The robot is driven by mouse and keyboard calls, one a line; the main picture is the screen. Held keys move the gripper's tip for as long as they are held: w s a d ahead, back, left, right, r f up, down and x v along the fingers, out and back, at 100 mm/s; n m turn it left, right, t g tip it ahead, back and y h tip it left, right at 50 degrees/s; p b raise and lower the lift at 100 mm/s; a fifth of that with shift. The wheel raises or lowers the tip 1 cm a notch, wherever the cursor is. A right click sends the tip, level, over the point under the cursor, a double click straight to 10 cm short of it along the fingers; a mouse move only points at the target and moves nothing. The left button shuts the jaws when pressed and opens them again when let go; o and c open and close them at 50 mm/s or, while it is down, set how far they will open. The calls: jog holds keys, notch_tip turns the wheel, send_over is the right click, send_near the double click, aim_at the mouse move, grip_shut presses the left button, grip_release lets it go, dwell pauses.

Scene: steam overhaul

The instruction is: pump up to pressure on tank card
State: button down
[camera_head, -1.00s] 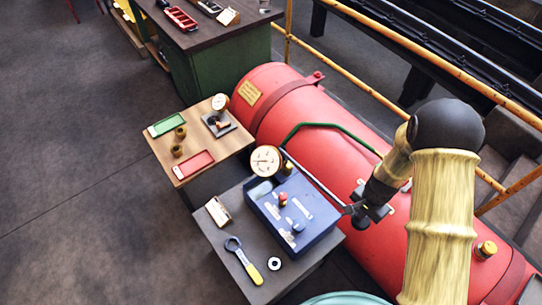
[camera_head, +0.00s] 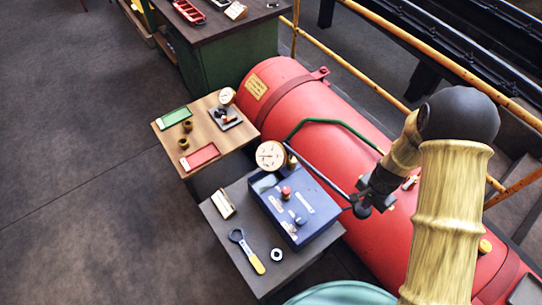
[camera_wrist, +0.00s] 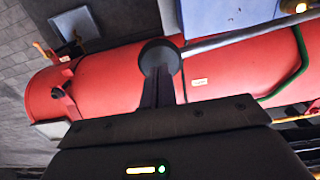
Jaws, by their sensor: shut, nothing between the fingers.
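The red tank (camera_head: 300,95) lies along the back and right, with a yellow tank card (camera_head: 257,87) on its left end; its writing is too small to read. A blue pump box (camera_head: 300,215) stands on a dark table, with a round dial gauge (camera_head: 270,155) at its back corner. I cannot read the needle. A thin dark pump lever (camera_head: 322,178) slants down right to a black knob. My gripper (camera_head: 364,204) is at that knob. In the wrist view my shut fingers (camera_wrist: 160,85) point at the black knob (camera_wrist: 160,56), apparently touching it, not gripping it.
A wooden table (camera_head: 220,115) holds a green tray, a red tray, brass cups and a second gauge. A wrench (camera_head: 246,250), a ring and a small card lie on the dark table (camera_head: 255,283). Yellow railings (camera_head: 375,75) run behind the tank. Floor at left is clear.

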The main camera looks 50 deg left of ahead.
jog(key=shift+f+b, duration=0.65)
jog(key=shift+f, duration=0.35)
notch_tip(320, 180, down, 14)
jog(key=b, duration=1)
notch_tip(320, 180, up, 16)
jog(key=p, duration=1.1)
jog(key=shift+r+p, duration=0.1)
jog(key=shift+p, duration=0.3)
jog(key=shift+f+b, duration=0.8)
jog(key=shift+f, duration=0.3)
